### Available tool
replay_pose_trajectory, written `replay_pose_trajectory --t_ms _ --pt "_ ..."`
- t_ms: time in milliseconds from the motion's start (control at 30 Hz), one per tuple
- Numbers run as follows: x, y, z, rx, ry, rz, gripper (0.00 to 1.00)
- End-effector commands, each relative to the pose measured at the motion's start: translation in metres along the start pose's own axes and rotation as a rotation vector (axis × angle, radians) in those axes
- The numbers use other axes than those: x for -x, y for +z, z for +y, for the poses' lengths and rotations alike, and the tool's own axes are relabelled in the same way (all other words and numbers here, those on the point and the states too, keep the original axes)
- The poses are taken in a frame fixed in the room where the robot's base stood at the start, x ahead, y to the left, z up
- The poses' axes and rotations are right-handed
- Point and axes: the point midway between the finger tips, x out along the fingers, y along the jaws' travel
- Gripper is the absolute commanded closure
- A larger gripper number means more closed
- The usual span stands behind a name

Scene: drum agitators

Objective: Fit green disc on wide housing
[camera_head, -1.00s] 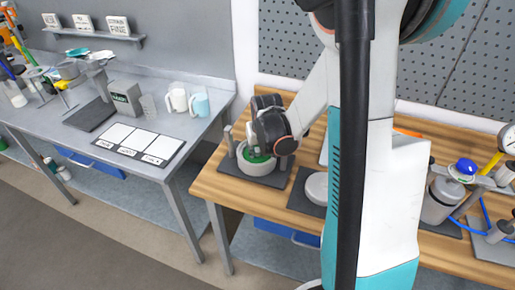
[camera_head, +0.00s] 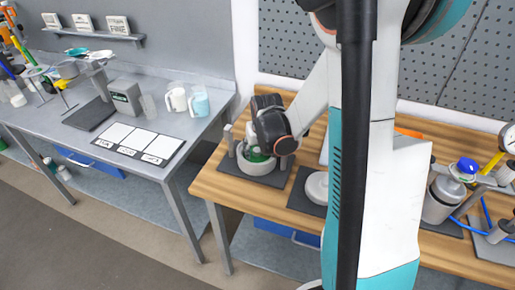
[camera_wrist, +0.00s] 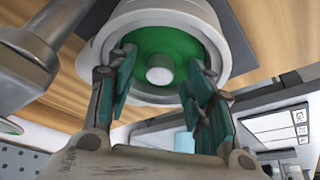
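The wide housing is a white round ring (camera_head: 243,167) on a dark mat at the left end of the wooden bench. It also shows in the wrist view (camera_wrist: 222,45). The green disc (camera_wrist: 142,47) lies inside the housing's ring, with a pale round knob (camera_wrist: 160,70) at its middle. In the head view only a sliver of green (camera_head: 257,157) shows under my gripper. My gripper (camera_wrist: 161,78) is open, its teal fingers apart on either side of the knob, over the disc. I cannot tell whether the disc sits fully down.
A grey post (camera_wrist: 25,50) stands close beside the housing, near my gripper. A white round part (camera_head: 316,187) lies on another dark mat to the right. A metal jar with a blue knob (camera_head: 440,200) stands further right. A grey table (camera_head: 205,128) is at left.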

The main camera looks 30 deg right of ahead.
Motion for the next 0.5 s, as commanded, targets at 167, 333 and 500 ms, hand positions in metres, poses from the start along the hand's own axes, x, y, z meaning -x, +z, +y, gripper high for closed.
replay_pose_trajectory --t_ms 167,333,500 --pt "0.001 0.0 0.0 0.0 0.0 0.0 0.52" --pt "0.011 0.0 0.0 0.0 0.0 0.0 0.52" --pt "0.035 0.001 0.0 0.0 0.0 0.0 0.52"
